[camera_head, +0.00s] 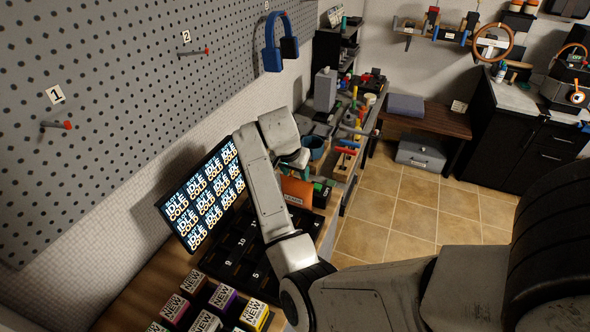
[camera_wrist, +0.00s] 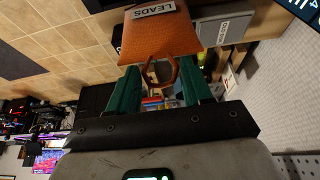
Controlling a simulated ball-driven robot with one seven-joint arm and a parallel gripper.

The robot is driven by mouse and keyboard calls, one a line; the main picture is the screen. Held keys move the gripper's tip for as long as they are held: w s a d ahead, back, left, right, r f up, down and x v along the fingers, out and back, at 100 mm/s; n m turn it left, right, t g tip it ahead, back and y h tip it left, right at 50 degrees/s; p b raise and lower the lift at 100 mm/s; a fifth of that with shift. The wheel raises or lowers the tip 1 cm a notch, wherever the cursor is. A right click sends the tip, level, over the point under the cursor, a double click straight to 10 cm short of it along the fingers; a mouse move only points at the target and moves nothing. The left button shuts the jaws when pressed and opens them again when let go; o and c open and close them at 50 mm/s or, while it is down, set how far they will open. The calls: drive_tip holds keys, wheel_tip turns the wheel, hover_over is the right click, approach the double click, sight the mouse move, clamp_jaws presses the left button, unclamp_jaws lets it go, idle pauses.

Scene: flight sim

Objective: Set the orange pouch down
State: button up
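The orange pouch (camera_wrist: 160,36) has a white label reading LEADS and an orange loop handle. It fills the top middle of the wrist view. My gripper (camera_wrist: 160,70) has two green fingers, one on each side of the loop, and they appear to press on it. In the head view the pouch (camera_head: 297,188) hangs upright below my gripper (camera_head: 294,158), at the bench beside the black numbered tray (camera_head: 222,250). My arm hides part of the tray. I cannot tell whether the pouch's bottom touches anything.
A screen reading IDLE COLD (camera_head: 203,196) stands left of my arm. Several boxes marked NEW (camera_head: 205,322) stand at the near end of the bench. Tools and a blue cup (camera_head: 314,148) crowd the bench beyond the pouch. Tiled floor (camera_head: 410,215) lies open to the right.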

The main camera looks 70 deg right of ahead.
drive_tip(key=o, duration=0.4)
drive_tip(key=shift+o, duration=0.2)
drive_tip(key=shift+r, duration=0.3)
drive_tip(key=v, duration=1.1)
drive_tip(key=shift+a+r+b, duration=0.15)
drive_tip(key=shift+r+b, duration=0.25)
drive_tip(key=shift+b, duration=0.05)
drive_tip(key=shift+f, duration=0.1)
